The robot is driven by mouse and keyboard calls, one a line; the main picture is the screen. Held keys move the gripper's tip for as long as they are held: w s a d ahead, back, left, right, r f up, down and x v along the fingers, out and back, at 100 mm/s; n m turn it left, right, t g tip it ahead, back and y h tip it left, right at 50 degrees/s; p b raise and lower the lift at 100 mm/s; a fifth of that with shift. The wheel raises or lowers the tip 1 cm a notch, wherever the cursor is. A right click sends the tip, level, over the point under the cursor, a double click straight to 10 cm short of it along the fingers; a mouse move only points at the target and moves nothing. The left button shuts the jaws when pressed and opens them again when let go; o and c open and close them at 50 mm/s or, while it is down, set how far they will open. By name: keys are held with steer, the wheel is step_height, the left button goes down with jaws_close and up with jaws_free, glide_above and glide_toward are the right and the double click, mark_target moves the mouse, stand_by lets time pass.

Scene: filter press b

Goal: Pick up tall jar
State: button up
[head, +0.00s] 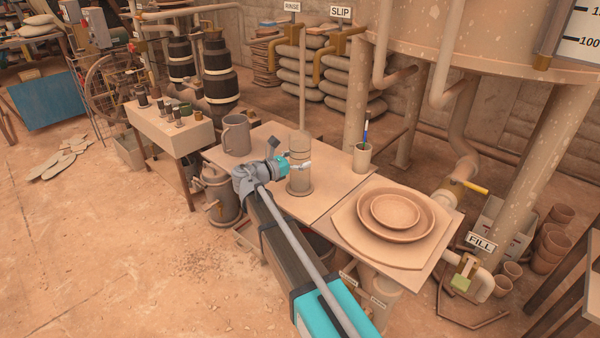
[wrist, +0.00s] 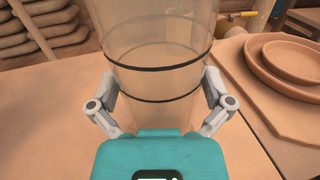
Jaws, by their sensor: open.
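The tall jar (head: 300,177) is a clear cylinder standing upright on the work table. In the wrist view the jar (wrist: 157,60) has dark rings around it and fills the space ahead of my palm. My gripper (wrist: 158,84) is open, with one finger on each side of the jar. Whether the fingertips touch its wall I cannot tell. In the head view my gripper (head: 288,168) reaches the jar from the left at mid height.
A grey mug (head: 236,135) stands left of the jar, and a cup with brushes (head: 362,157) stands to its right. Stacked brown dishes (head: 395,212) lie on a board at the table's right. A thin upright pole (head: 302,80) shows above the jar.

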mark_target(292, 151)
steer(key=c, duration=1)
steer(key=shift+r, duration=0.15)
step_height(292, 151, up, 3)
steer(key=p, duration=0.3)
steer(key=shift+s+a+r+p, duration=0.75)
steer(key=shift+s+r+p, duration=0.9)
steer(key=shift+s, duration=0.55)
steer(key=shift+s+a+r+p, duration=0.7)
steer(key=shift+s+r+p, duration=0.95)
steer(key=shift+s, duration=0.55)
steer(key=shift+s+a+r+p, duration=0.75)
steer(key=shift+s+r+p, duration=0.9)
steer(key=shift+s, duration=0.55)
steer(key=shift+f, duration=0.1)
